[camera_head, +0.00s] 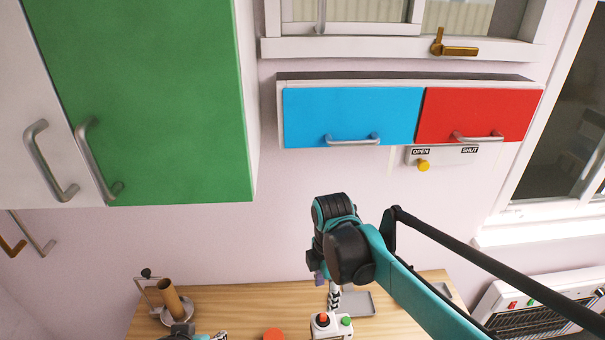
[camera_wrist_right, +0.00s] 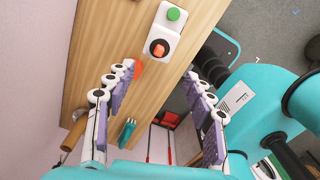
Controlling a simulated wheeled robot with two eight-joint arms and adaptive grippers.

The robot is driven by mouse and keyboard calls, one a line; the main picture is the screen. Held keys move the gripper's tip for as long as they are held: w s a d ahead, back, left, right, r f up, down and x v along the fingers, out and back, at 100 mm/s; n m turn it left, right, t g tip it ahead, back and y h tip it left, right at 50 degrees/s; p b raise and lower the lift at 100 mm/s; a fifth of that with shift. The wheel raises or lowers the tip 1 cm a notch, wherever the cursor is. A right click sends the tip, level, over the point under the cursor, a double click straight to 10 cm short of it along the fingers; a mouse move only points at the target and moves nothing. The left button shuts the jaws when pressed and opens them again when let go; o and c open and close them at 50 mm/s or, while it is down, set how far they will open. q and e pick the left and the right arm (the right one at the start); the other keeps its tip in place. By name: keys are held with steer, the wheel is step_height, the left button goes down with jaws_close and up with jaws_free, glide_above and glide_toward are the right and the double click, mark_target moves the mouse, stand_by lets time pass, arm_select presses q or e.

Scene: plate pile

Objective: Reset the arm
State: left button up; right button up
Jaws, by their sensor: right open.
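My right arm, teal and black, reaches in from the right in the head view. Its gripper (camera_head: 333,297) hangs above the wooden table (camera_head: 235,300), fingers pointing down and partly hidden by the wrist. In the right wrist view the two fingers of this gripper (camera_wrist_right: 160,78) are spread wide apart with nothing between them. The table lies below them. Part of my left gripper (camera_head: 200,336) shows at the bottom edge of the head view, mostly cut off, so its jaw state does not show.
A white box (camera_head: 334,328) with red and green buttons stands below my right gripper. An orange disc (camera_head: 273,334), a grey tray (camera_head: 357,304) and a roll holder (camera_head: 174,305) are on the table. Green (camera_head: 145,100), blue (camera_head: 350,112) and red (camera_head: 478,110) cabinet doors are closed above.

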steer(key=s+d+f+m+t+b, duration=0.3)
steer(key=f+m+b, duration=0.4)
steer(key=m, duration=0.3)
steer(key=s+d+f+m+t+b, duration=0.4)
steer(key=f+m+b, duration=0.4)
steer(key=m, duration=0.3)
steer(key=s+d, duration=0.1)
steer(key=s, duration=0.1)
steer(key=shift+s+d+f, duration=0.35)
steer(key=shift+f, duration=0.05)
